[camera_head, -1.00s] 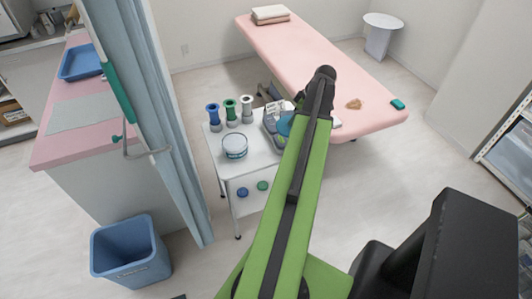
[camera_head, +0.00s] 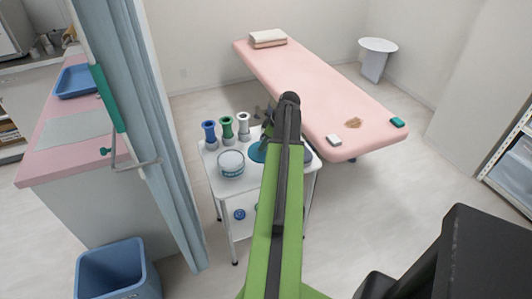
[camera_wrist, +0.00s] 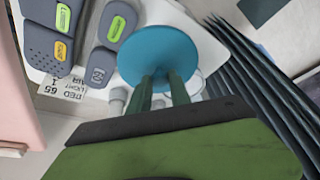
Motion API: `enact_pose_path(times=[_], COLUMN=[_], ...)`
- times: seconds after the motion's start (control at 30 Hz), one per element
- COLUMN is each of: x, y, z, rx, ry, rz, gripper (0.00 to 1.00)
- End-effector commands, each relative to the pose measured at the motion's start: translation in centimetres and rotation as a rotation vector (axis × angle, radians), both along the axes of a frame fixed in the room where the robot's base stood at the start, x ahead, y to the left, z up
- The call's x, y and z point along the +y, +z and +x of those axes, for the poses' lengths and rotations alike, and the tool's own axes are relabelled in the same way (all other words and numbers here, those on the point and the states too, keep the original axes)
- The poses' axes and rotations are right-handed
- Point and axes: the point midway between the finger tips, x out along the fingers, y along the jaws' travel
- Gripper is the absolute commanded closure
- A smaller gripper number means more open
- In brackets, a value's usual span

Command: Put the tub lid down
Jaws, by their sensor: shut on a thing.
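The tub lid is a flat teal-blue disc (camera_wrist: 158,50) in the wrist view. In the head view a piece of the lid (camera_head: 257,152) shows left of my arm, over the white trolley top (camera_head: 222,186). I cannot tell whether it touches the trolley. The tub (camera_head: 231,163), white with a teal band, stands upright on the trolley, left of the lid and apart from it. My fingertips are hidden by my arm in the head view.
Blue, green and white spools (camera_head: 227,129) stand behind the tub. Grey handsets (camera_wrist: 116,24) lie beside the lid in the wrist view. A pink couch (camera_head: 310,90) stands beyond the trolley. A blue curtain (camera_head: 165,130) hangs at left, with a blue bin (camera_head: 118,270) below.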

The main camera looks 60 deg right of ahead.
Motion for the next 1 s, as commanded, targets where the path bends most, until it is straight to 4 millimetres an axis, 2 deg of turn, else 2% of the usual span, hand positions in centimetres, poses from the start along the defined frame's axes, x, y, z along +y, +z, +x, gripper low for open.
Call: enact_pose_path(times=[0.1, 0.2, 0.47, 0.97, 1.0], x=[0.0, 0.0, 0.0, -0.1, -0.1], y=[-2.6, -4.1, -3.7, -4.9, -4.9], z=[0.0, 0.0, -0.1, -0.1, -0.1], rx=[0.0, 0.0, 0.0, 0.0, 0.0], ry=[0.0, 0.0, 0.0, -0.001, -0.001], rz=[0.0, 0.0, 0.0, 0.0, 0.0], gripper=[1.0, 1.0, 1.0, 1.0, 0.72])
